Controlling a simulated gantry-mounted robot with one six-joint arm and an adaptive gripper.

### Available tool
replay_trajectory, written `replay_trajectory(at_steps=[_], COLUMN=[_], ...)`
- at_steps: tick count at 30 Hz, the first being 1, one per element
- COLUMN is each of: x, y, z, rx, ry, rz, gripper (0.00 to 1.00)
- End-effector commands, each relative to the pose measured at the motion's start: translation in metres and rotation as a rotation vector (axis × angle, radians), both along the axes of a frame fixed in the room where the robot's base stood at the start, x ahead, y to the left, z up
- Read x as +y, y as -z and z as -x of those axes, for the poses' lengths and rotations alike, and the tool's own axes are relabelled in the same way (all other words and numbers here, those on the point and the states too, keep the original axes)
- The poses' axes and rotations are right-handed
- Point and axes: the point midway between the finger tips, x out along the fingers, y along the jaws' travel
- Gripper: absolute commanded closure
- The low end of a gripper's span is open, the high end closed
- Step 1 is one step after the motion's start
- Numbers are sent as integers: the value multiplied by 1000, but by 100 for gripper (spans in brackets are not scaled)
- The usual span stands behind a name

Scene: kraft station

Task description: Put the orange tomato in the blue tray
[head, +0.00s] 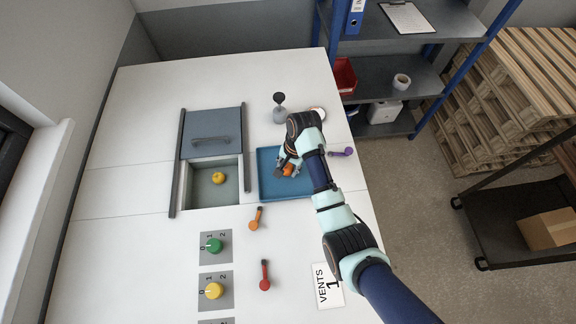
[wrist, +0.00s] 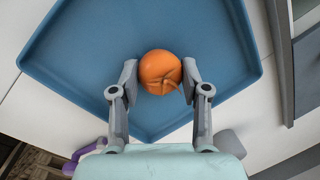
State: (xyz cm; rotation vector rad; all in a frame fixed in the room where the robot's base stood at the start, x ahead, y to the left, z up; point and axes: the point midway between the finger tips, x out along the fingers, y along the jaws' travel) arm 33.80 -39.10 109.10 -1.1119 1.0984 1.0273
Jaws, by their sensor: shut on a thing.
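The orange tomato (wrist: 160,70) is between the two fingers of my gripper (wrist: 160,84) in the wrist view, and the fingers are shut on it. In the head view the tomato (head: 288,169) shows partly below my gripper (head: 289,165), whose fingers are mostly hidden by my arm. The blue tray (head: 270,188) lies under the gripper and tomato. In the wrist view the tray (wrist: 85,75) spreads behind the tomato. I cannot tell whether the tomato touches the tray floor.
A grey box with a handled sliding lid (head: 212,146) stands left of the tray, with a yellow fruit (head: 218,178) inside. An orange lever (head: 256,217), a red lever (head: 265,275) and a purple lever (head: 342,152) are nearby.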

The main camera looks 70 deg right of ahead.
Motion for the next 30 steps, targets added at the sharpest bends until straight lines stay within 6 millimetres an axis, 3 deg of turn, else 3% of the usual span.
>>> replay_trajectory(at_steps=[7, 8, 12, 23, 26, 30], x=[0, 0, 0, 0, -2, -5], y=[3, 3, 3, -2, -16, -51], z=[0, 0, 0, 0, 2, 8], rx=[1, 1, 0, 0, -2, -3], ry=[0, 0, 0, 0, 1, 1], rz=[0, 0, 0, 1, 3, 5], gripper=[84, 52, 29, 29, 29, 29])
